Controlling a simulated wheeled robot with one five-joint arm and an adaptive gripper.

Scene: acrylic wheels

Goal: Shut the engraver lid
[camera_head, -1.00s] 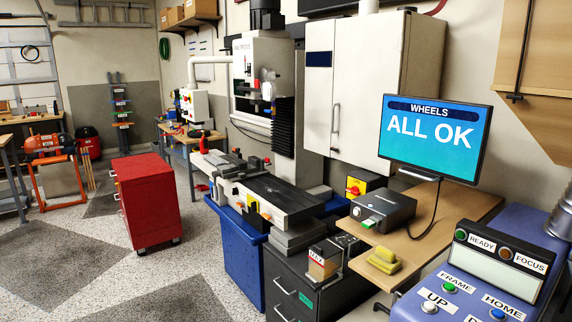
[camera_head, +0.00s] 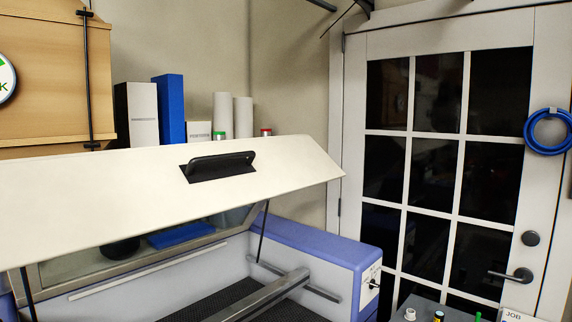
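The engraver (camera_head: 310,243) is a blue and white machine at the lower middle of the head view. Its cream lid (camera_head: 110,205) stands raised and tilted above the bed. A black handle (camera_head: 218,165) is set in a recess on the lid. Thin dark struts run between the lid and the body. Under the lid I see a dark bed (camera_head: 218,298), a metal rail (camera_head: 262,296) and a window in the lid. My gripper is not in view.
Boxes and white rolls (camera_head: 222,112) stand behind the lid. A grey surface with small bottles (camera_head: 438,314) is at the lower right.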

